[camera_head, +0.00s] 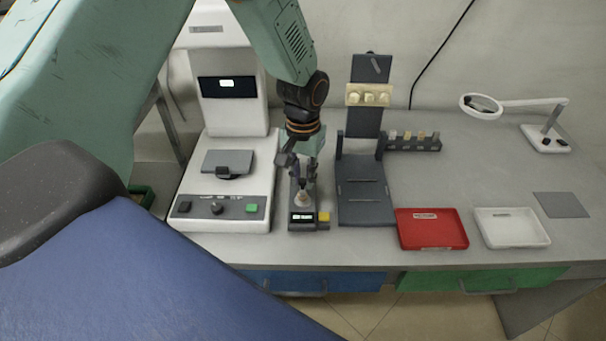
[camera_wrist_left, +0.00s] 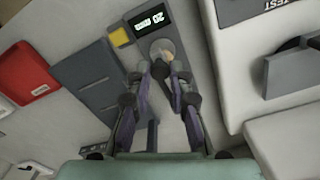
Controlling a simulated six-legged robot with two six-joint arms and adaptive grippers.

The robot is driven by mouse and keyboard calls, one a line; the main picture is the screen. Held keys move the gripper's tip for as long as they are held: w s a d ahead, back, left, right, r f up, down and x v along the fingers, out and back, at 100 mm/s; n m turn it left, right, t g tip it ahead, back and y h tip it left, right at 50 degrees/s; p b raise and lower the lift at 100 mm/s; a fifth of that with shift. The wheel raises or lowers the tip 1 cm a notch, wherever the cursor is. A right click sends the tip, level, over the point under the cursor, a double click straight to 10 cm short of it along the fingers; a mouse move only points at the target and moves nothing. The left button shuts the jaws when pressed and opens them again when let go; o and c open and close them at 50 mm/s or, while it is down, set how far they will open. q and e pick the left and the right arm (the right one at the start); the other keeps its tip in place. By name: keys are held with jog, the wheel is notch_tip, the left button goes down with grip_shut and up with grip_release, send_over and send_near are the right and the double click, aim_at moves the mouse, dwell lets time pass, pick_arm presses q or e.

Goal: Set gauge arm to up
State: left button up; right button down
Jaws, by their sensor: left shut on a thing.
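The gauge (camera_head: 302,226) is a small dark unit with a lit display and a yellow button, standing near the front of the bench. Its display and a pale round part (camera_wrist_left: 163,48) show in the left wrist view. My left gripper (camera_head: 303,188) points down over the gauge, and its fingers (camera_wrist_left: 162,72) also show in the left wrist view. It is shut on the dark gauge arm (camera_wrist_left: 169,80), just behind the round part. The fingers hide much of the arm, so its exact angle is hard to tell. My right gripper is not in view.
A white testing machine (camera_head: 265,185) stands close on the left. A dark stand (camera_head: 365,205) with a pale block is close on the right. Farther right are a red tray (camera_head: 432,242), a white tray (camera_head: 512,240) and a magnifier lamp (camera_head: 545,138).

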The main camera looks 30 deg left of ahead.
pick_arm(q)
jog(key=shift+s, duration=0.15)
grip_shut()
jog(key=shift+s, duration=0.1)
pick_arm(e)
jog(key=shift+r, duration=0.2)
